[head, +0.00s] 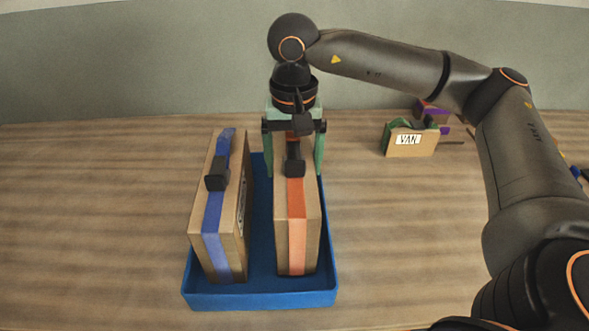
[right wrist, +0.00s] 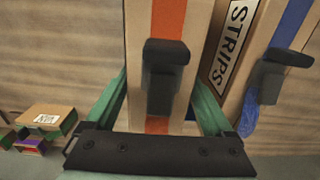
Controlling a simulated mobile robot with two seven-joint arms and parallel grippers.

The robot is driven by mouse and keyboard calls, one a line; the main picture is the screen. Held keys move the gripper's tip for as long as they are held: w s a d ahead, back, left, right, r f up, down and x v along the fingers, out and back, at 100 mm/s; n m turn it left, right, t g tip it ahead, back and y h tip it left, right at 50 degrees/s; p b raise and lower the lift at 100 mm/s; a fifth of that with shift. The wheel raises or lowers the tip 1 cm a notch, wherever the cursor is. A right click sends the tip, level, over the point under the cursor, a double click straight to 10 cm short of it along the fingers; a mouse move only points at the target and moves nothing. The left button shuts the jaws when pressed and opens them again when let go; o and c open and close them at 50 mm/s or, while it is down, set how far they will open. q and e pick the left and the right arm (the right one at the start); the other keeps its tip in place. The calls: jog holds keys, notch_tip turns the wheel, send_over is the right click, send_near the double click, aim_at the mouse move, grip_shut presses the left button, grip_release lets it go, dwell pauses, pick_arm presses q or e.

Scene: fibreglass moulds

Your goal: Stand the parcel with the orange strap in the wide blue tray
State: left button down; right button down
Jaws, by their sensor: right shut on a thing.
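The parcel with the orange strap (head: 311,232) is a tall, narrow cardboard box with a black handle on top. It is upright inside the right half of the wide blue tray (head: 262,300). My right gripper (head: 294,166) is shut on it near its far end, one green finger on each side. The right wrist view also shows this parcel (right wrist: 138,45) between the fingers (right wrist: 160,95). I cannot tell whether its underside touches the tray floor. My left gripper is not in view.
A parcel with a blue strap (head: 200,232) stands in the tray's left half, leaning slightly, with a gap between the two. A box labelled VAN (head: 410,146) lies at the back right, near purple items. The table's left side is clear.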

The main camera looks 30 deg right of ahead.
jog(key=shift+s+f, duration=0.1)
jog(key=shift+f, duration=1.1)
jog(key=shift+f+b, duration=0.15)
jog(key=shift+b, duration=0.15)
grip_release()
notch_tip(320, 180, up, 12)
jog(key=shift+r+p, duration=0.25)
jog(key=shift+p, duration=0.2)
